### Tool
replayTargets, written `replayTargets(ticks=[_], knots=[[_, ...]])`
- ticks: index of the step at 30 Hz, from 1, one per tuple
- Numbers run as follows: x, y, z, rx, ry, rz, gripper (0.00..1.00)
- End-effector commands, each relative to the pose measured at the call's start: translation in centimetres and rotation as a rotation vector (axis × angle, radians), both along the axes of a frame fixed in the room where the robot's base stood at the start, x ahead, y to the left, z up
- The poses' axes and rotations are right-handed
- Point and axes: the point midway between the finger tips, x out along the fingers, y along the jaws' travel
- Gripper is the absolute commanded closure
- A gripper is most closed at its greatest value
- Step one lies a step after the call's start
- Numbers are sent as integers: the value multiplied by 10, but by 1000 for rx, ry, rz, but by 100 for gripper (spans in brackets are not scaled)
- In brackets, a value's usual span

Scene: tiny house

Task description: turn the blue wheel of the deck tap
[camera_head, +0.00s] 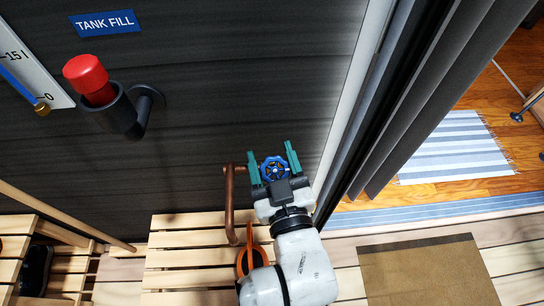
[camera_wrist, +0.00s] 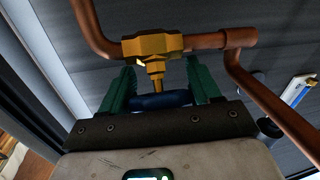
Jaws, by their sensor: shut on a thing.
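The blue wheel (camera_head: 275,169) of the deck tap sits between the two teal fingers of my gripper (camera_head: 272,162), right of the copper pipe. My gripper is shut on the wheel, one finger on each side. In the wrist view the wheel (camera_wrist: 160,100) shows edge-on between the fingers, partly hidden by the dark gripper body. The brass tap body (camera_wrist: 153,45) and its stem show just beyond it, joined to copper pipes (camera_wrist: 285,122). The tap body is hidden in the head view.
A red-topped black fitting (camera_head: 100,92) and a TANK FILL sign (camera_head: 104,23) are on the dark wall. A slatted wooden bench (camera_head: 185,262) and an orange item (camera_head: 245,258) lie below. A doorway with dark curtains (camera_head: 425,95) opens at right; a brown mat (camera_head: 425,273) lies before it.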

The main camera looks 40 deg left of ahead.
Motion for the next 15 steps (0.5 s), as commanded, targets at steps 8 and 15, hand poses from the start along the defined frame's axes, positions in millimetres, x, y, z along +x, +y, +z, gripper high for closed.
replayTargets(ticks=[8, 15], knots=[[0, 0, 0, 0, 1, -1, 68], [3, -2, 1, 12, 25, -43, 69]])
